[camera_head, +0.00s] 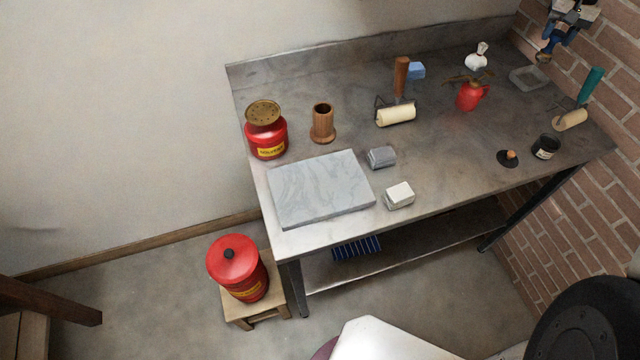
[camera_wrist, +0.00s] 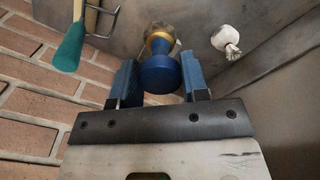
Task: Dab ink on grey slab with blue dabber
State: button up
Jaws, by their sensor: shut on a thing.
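My gripper (camera_head: 563,27) is raised over the far right end of the bench, beside the brick wall. It is shut on the blue dabber (camera_head: 549,45), whose tan pad points down, clear of the bench top. In the wrist view the dabber's round blue handle (camera_wrist: 160,74) sits between the two blue fingers, with a yellowish collar beyond it; its pad face is hidden. The grey slab (camera_head: 320,188), pale and veined, lies flat at the bench's near left, far from my gripper. A small black tin (camera_head: 545,147) stands at the right; I cannot tell its contents.
A black disc (camera_head: 508,159) lies beside the tin. A grey block (camera_head: 382,157) and white block (camera_head: 399,194) sit right of the slab.

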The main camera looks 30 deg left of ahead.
dwell(0.4)
jog(key=s+a+f, duration=0.2)
jog(key=s+a, duration=1.7)
jog(key=a, duration=0.4)
jog(key=s+a+f, duration=0.1)
jog(key=s+a, duration=0.4)
jog(key=s, duration=0.6)
jog(key=s+a+f, duration=0.1)
jog(key=s+a, duration=0.4)
jog(key=s, duration=0.6)
jog(key=s+a+f, duration=0.2)
jog(key=s+a, duration=0.3)
jog(key=s, duration=0.7)
jog(key=shift+a, duration=0.3)
jog(key=shift+f, duration=0.2)
jog(key=shift+f, duration=2.85)
jog(key=shift+f, duration=0.6)
